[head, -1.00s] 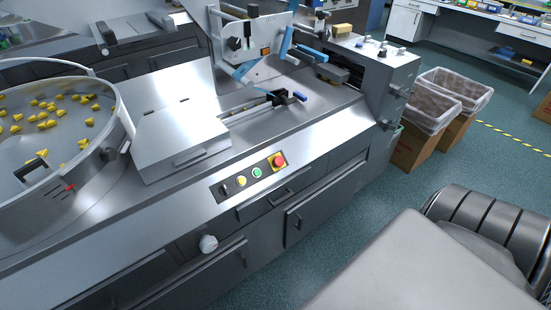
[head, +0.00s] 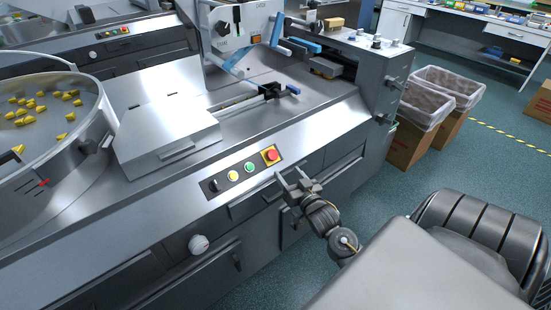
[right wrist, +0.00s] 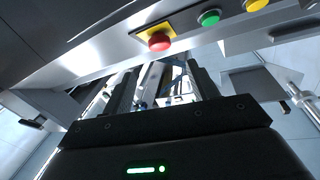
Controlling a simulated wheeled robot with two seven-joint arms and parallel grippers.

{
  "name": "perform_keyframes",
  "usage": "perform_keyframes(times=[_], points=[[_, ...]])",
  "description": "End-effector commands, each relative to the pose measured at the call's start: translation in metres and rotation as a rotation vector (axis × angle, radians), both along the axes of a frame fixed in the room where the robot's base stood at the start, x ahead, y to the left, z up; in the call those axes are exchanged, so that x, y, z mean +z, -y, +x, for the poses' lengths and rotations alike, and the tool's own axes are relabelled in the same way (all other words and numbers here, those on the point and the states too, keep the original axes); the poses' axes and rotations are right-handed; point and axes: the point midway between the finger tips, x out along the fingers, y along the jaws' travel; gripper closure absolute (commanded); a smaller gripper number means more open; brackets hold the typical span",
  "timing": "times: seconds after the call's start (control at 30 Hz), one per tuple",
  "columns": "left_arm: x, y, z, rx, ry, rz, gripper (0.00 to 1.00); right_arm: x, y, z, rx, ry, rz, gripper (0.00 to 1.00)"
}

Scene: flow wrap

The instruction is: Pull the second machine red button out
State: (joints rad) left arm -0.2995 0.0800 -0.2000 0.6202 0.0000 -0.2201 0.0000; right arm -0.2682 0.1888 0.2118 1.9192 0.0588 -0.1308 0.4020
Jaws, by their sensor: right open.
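The red button (head: 271,155) sits on a yellow square at the right end of the near machine's control panel (head: 209,197). In the right wrist view the red button (right wrist: 159,41) is just beyond my fingertips, upper middle. My right gripper (head: 296,178) is open and empty, in front of the machine, a little below and right of the button and apart from it. Its two dark fingers also show in the right wrist view (right wrist: 163,75). Whether the button is pressed in or out cannot be told. My left gripper is out of view.
Drawer handles and cabinet doors lie below. A bowl (head: 75,150) of yellow pieces stands left. Another machine (head: 110,40) with a panel is behind. Lined bins (head: 440,85) stand right.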

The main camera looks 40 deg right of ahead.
Motion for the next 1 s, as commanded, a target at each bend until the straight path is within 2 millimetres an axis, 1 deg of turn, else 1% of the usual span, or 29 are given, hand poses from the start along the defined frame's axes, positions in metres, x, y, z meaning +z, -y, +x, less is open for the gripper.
perform_keyframes(times=[0.3,0.5,0.6,0.7,0.97,1.0], points=[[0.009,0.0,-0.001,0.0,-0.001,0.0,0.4,0.002,0.012,0.056,0.0,0.001,0.0,0.41],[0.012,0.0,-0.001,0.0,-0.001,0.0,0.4,0.0,0.018,0.084,0.0,-0.002,-0.001,0.41],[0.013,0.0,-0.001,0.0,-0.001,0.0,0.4,0.0,0.02,0.093,0.0,-0.002,0.0,0.41],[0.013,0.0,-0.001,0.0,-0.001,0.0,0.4,0.0,0.021,0.097,0.001,-0.002,0.0,0.41],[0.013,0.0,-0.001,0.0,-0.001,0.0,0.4,-0.001,0.021,0.098,0.001,-0.002,-0.001,0.41],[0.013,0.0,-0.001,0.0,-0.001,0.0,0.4,-0.001,0.021,0.098,0.001,-0.002,-0.001,0.44]])
